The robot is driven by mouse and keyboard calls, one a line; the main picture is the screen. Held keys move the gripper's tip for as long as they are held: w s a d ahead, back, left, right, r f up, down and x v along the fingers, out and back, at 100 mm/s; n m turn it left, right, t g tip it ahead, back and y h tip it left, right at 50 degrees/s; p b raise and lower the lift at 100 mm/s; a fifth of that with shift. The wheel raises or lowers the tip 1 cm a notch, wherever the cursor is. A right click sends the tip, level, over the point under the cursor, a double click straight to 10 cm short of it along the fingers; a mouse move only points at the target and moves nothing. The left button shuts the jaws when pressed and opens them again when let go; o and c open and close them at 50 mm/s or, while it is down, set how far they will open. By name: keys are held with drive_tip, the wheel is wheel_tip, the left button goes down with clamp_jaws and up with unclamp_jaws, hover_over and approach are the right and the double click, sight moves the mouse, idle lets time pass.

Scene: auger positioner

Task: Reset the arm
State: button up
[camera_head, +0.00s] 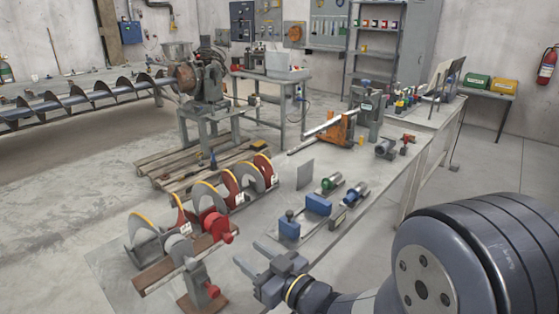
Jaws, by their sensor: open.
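My gripper (256,262) shows at the lower middle of the head view, over the near part of the grey workbench (280,210). Its two fingers point left and stand apart, with nothing between them. My dark blue-grey arm fills the lower right and hides part of the bench and floor there. A red-handled clamp (215,228) on the positioner stand is just left of my fingers, apart from them as far as I can tell.
Auger flights (208,200) with red discs stand left of my gripper. Blue blocks (318,204) and small cylindrical parts (331,182) lie beyond it. An orange fixture (335,131) stands farther back. Free floor (500,160) lies at the right. A long auger (85,97) lies at the far left.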

sight(226, 242)
drive_tip(key=p+x, duration=0.1)
drive_tip(key=x, duration=0.7)
drive_tip(key=shift+a, duration=0.35)
drive_tip(key=shift+s+a+p, duration=0.15)
drive_tip(key=shift+s+p, duration=0.15)
drive_tip(key=shift+p, duration=0.1)
